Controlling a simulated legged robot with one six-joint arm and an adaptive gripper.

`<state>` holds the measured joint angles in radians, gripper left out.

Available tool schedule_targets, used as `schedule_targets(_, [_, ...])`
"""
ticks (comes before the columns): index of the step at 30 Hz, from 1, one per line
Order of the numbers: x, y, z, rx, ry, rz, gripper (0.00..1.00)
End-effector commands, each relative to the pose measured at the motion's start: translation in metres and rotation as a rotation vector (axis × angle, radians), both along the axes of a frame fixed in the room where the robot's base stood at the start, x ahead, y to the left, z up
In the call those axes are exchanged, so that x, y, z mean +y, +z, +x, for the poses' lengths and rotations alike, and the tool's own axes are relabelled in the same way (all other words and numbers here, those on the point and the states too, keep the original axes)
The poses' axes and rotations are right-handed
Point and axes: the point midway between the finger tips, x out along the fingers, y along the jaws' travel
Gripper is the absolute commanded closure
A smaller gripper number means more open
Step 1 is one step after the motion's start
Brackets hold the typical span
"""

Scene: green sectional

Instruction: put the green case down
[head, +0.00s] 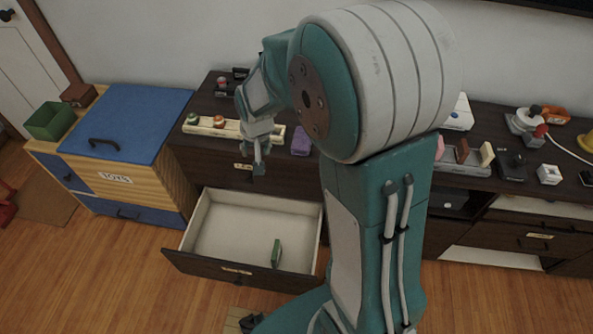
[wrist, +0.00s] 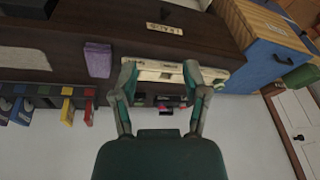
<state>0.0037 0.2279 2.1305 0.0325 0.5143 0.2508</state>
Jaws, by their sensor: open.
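A small green case (head: 276,253) stands on edge inside the open drawer (head: 215,225), near the drawer's front right. It is apart from my gripper. My gripper (head: 259,165) is open and empty, above the back of the drawer and in front of the dark cabinet. In the wrist view my gripper (wrist: 160,78) has its two fingers spread, with nothing held between them. The green case is not seen in the wrist view.
A pale tray (head: 212,127) with small items and a purple block (head: 300,141) sit on the dark cabinet top. A blue-lidded wooden cabinet (head: 125,125) stands left, with an open green box (head: 50,121). Most of the drawer floor is bare.

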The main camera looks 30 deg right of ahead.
Motion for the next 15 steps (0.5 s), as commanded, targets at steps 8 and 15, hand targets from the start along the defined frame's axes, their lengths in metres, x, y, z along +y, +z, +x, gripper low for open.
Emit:
schedule_targets(8, [0.000, 0.087, -0.063, -0.082, 0.089, -0.031, 0.41])
schedule_targets(15, [0.000, 0.135, -0.128, -0.145, 0.162, -0.065, 0.41])
